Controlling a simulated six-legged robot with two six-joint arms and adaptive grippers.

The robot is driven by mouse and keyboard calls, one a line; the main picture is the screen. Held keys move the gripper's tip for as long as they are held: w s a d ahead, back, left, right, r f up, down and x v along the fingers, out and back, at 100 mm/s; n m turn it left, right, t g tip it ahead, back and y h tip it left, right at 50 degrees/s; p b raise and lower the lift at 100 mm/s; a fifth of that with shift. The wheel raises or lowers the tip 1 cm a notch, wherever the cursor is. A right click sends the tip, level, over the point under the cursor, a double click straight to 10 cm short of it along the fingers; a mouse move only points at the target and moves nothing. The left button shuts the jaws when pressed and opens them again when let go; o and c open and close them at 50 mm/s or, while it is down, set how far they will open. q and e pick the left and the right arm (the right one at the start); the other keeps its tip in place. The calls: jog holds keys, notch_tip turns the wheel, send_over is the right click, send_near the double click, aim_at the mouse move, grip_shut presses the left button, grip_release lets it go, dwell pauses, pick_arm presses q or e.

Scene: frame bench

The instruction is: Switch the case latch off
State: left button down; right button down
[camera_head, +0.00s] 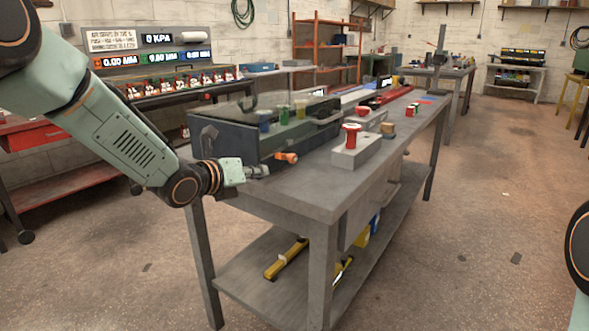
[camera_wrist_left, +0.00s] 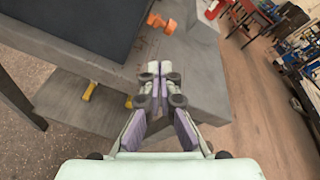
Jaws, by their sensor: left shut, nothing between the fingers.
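A dark case (camera_head: 265,137) with a clear lid stands on the near left of the grey bench (camera_head: 306,187). It also shows in the left wrist view (camera_wrist_left: 85,22). A small orange part (camera_head: 286,157), which looks like the case latch, sits low at its front. In the left wrist view the orange latch (camera_wrist_left: 158,22) is ahead of the fingertips. My left gripper (camera_head: 262,171) is shut and empty at the bench's near left edge, a short gap from the orange part. Its closed fingers also show in the left wrist view (camera_wrist_left: 153,70). My right gripper is out of view.
A grey block with a red knob (camera_head: 352,131) stands right of the case. More coloured items lie farther back on the bench. A lower shelf (camera_head: 285,290) holds a yellow tool (camera_head: 286,259). The front right bench corner is clear.

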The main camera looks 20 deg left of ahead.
aim_at(284, 178)
pick_arm(q)
jog(key=m, duration=0.5)
jog(key=shift+w+m, duration=0.1)
jog(key=shift+m, duration=0.3)
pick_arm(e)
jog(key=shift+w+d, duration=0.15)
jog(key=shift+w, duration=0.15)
pick_arm(q)
jog(key=shift+a, duration=0.1)
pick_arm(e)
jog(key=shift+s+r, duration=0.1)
